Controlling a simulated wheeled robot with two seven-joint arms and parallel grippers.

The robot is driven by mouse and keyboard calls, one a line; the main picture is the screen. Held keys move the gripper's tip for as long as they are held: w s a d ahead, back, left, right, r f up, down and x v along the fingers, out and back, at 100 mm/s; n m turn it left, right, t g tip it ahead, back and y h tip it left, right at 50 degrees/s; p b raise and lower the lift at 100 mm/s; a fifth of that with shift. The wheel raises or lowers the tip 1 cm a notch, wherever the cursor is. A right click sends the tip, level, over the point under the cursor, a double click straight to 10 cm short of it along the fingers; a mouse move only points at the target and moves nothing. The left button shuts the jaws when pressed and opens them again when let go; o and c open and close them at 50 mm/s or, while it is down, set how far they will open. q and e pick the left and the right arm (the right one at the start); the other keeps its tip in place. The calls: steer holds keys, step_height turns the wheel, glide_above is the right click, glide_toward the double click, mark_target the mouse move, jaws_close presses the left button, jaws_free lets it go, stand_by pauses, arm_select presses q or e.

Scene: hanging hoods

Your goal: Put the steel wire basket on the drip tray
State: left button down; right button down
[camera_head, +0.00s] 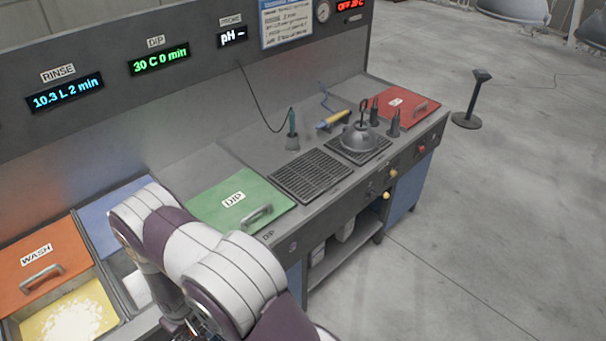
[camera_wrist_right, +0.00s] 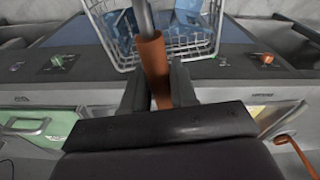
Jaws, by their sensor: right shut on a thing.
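The steel wire basket (camera_wrist_right: 190,48) shows at the top of the right wrist view, with blue shapes seen in or through its mesh. A steel rod with a brown grip (camera_wrist_right: 152,58) runs from it towards my right gripper (camera_wrist_right: 158,88), whose jaws are shut on that grip. The basket does not show in the head view, where my right arm fills the bottom and its gripper is not clear. An empty dark slatted tray (camera_head: 311,175), which looks like the drip tray, lies flat on the counter right of the green DIP lid. My left gripper is not in view.
A metal dome (camera_head: 359,138) stands on a second slatted grate, with dark upright fittings beside it. A green-handled probe (camera_head: 292,130) with a cable stands behind the slatted tray. Lids are orange (camera_head: 45,262), green (camera_head: 240,203) and red (camera_head: 402,106). A yellow basin (camera_head: 70,315) is uncovered.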

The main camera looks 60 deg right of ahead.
steer(key=shift+n, duration=0.3)
steer(key=f, duration=0.1)
steer(key=a+f, duration=0.1)
steer(key=f, duration=0.1)
steer(key=shift+s+a+f, duration=0.15)
steer(key=shift+a+f, duration=0.2)
steer(key=shift+f, duration=0.05)
